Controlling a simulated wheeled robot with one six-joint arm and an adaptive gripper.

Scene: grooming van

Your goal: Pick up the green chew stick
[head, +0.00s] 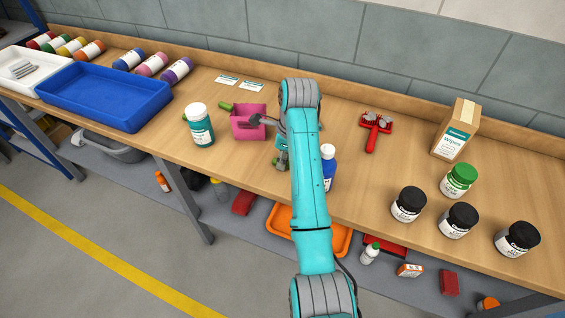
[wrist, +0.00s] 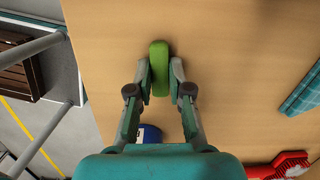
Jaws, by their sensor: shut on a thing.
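The green chew stick (wrist: 160,68) is a short, rounded green bar between my fingertips in the wrist view. My gripper (wrist: 160,80) is shut on it, one finger against each long side, with the stick's far end sticking out past the tips. The bench top shows behind it; I cannot tell whether the stick still touches the wood. In the head view my gripper (head: 281,162) is low over the bench's front part, partly hidden by my arm, with only a little green showing beside it.
A pink container (head: 248,125) stands left of my gripper, with a green item (head: 226,106) behind it. A white-capped teal bottle (head: 200,128) is farther left. A blue bottle (head: 328,165) stands close on the right of my arm. A red tool (head: 373,132) and dark jars (head: 408,204) lie farther right.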

